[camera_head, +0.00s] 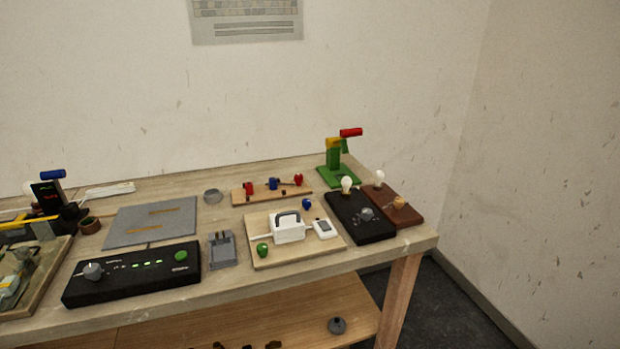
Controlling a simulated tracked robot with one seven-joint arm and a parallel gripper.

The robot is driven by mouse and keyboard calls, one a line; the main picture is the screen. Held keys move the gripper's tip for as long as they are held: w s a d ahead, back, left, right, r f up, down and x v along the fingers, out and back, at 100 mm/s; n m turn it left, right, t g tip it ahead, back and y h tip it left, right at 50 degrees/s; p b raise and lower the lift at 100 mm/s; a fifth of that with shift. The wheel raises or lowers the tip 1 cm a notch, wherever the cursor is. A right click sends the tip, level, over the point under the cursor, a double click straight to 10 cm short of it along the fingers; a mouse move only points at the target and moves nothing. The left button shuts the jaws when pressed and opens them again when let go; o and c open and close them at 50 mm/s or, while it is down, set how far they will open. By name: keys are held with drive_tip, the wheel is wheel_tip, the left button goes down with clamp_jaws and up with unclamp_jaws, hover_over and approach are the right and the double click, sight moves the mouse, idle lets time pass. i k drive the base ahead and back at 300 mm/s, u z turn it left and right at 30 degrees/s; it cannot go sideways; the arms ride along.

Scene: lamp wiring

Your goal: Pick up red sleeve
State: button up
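Several red pieces show in the head view, and I cannot tell for sure which is the red sleeve. A small upright red piece (249,188) stands at the left on a narrow wooden strip (270,196). Another red piece (298,180) is at the strip's right end, with a blue piece (273,184) between them. A red cylinder (351,132) lies level at the top of a green stand (334,160) at the back right of the bench. My gripper is not in view.
In front of the strip is a board with a white handled box (288,228). Black (362,227) and brown (403,206) bulb blocks stand at the right. A black control box (133,273) and a grey mat (150,222) are left. The bench (330,266) ends at the right.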

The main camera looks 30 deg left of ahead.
sight(249, 190)
drive_tip(key=u, duration=0.6)
drive_tip(key=i, duration=0.15)
drive_tip(key=z, duration=2.15)
drive_tip(key=k, duration=2.5)
drive_tip(key=u, duration=1.8)
drive_tip(key=i, duration=0.25)
drive_tip(key=u, duration=0.3)
